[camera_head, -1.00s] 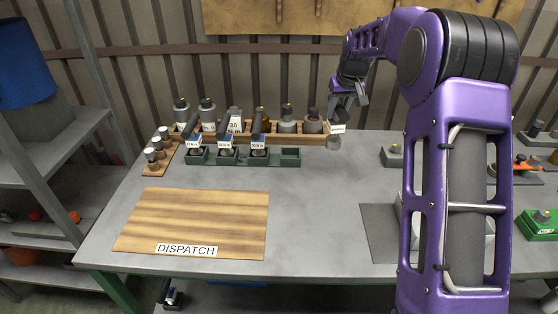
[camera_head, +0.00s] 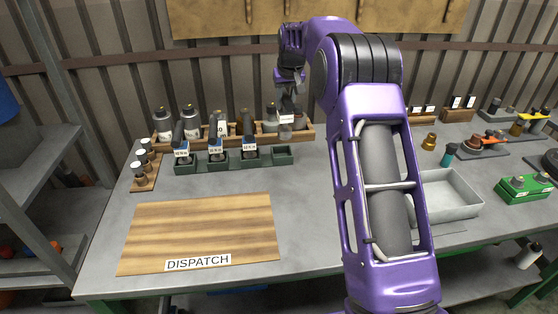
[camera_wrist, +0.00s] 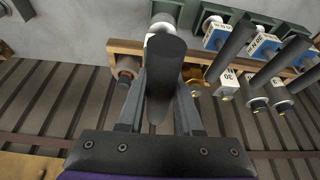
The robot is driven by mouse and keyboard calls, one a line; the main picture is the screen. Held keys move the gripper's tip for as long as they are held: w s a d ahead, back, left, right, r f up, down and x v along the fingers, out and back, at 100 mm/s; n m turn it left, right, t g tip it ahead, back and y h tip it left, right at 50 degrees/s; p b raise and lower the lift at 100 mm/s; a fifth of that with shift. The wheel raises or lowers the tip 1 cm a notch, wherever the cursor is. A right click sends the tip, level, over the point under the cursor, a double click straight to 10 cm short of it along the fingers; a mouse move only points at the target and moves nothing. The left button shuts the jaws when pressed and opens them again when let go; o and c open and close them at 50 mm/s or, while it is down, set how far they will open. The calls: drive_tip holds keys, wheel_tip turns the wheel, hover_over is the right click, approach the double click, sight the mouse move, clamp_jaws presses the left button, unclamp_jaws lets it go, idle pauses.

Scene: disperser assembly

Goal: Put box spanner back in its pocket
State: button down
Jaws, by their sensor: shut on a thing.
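My gripper (camera_head: 290,98) is shut on the box spanner. In the wrist view the spanner (camera_wrist: 165,75) shows as a dark cylinder between my two fingers, with a pale far end. In the head view a white label (camera_head: 287,119) shows just under my fingers, at the right part of the wooden rack; the spanner is mostly hidden there. The green pocket tray (camera_head: 283,155) stands in front of the rack. Its right pocket looks empty and lies below and nearer than my gripper.
The wooden rack (camera_head: 303,138) behind the tray holds several bottles and fittings close to my gripper. A small wooden stand (camera_head: 144,185) with small jars is at the left. The DISPATCH board (camera_head: 200,225) is bare. A grey bin (camera_head: 450,198) stands right of my arm.

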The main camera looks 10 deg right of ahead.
sight(285, 100)
drive_tip(key=shift+w+a+f, duration=0.1)
drive_tip(key=shift+w+a, duration=0.25)
drive_tip(key=shift+w, duration=0.5)
drive_tip(key=shift+m, duration=0.3)
wheel_tip(285, 100, down, 10)
drive_tip(key=shift+w+r+b, duration=0.1)
drive_tip(key=shift+r+b, duration=0.05)
drive_tip(key=shift+b, duration=0.35)
drive_tip(key=c, duration=0.6)
unclamp_jaws()
drive_tip(key=shift+f, duration=0.25)
drive_tip(key=shift+r, duration=0.1)
drive_tip(key=shift+r, duration=0.25)
drive_tip(key=v, duration=1.1)
drive_tip(key=shift+s+a+r, duration=0.1)
drive_tip(key=shift+s+r, duration=0.2)
drive_tip(key=shift+s, duration=0.05)
